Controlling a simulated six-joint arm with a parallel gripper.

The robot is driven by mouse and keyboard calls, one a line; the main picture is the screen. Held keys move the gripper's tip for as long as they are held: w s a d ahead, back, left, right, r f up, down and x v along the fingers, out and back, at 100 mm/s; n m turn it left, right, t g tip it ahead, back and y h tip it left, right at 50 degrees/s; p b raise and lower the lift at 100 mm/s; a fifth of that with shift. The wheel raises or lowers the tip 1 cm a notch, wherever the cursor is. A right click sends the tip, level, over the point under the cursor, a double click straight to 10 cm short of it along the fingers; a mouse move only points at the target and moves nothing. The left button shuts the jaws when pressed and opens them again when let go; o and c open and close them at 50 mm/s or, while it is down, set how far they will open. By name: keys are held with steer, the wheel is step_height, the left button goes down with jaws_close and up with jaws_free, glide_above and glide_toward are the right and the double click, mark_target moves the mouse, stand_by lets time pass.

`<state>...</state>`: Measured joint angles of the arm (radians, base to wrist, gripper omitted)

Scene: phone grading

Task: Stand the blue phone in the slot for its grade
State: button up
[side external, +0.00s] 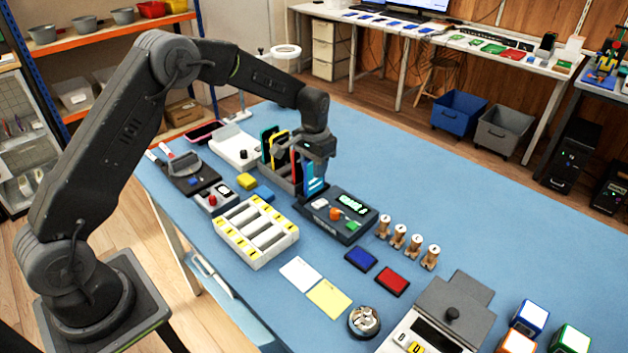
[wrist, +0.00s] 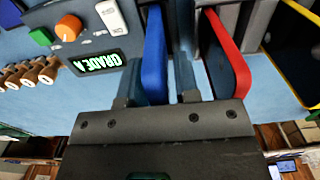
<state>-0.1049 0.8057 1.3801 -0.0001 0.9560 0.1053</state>
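The blue phone (wrist: 155,60) stands on edge between the two fingers of my gripper (wrist: 157,85) in the wrist view. The fingers are apart, with a narrow strip of light blue showing on the phone's right side, so the gripper looks open around it. In the side view the phone (side external: 312,184) shows below my gripper (side external: 314,160), at the near right end of the dark phone rack (side external: 284,183). The phone's lower edge is hidden. The grading device (side external: 340,222) is close by on the right; its display (wrist: 100,62) reads GRADE A in green.
A red phone (wrist: 228,55) stands just right of the blue one, with a yellow-edged phone (wrist: 292,50) beyond. A white tray with yellow labels (side external: 262,262) lies in front. Several wooden stamps (side external: 399,237) stand to the right. The mat's back right is clear.

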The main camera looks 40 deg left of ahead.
jaws_close()
steer(key=shift+r, duration=0.1)
steer(key=shift+r, duration=2.25)
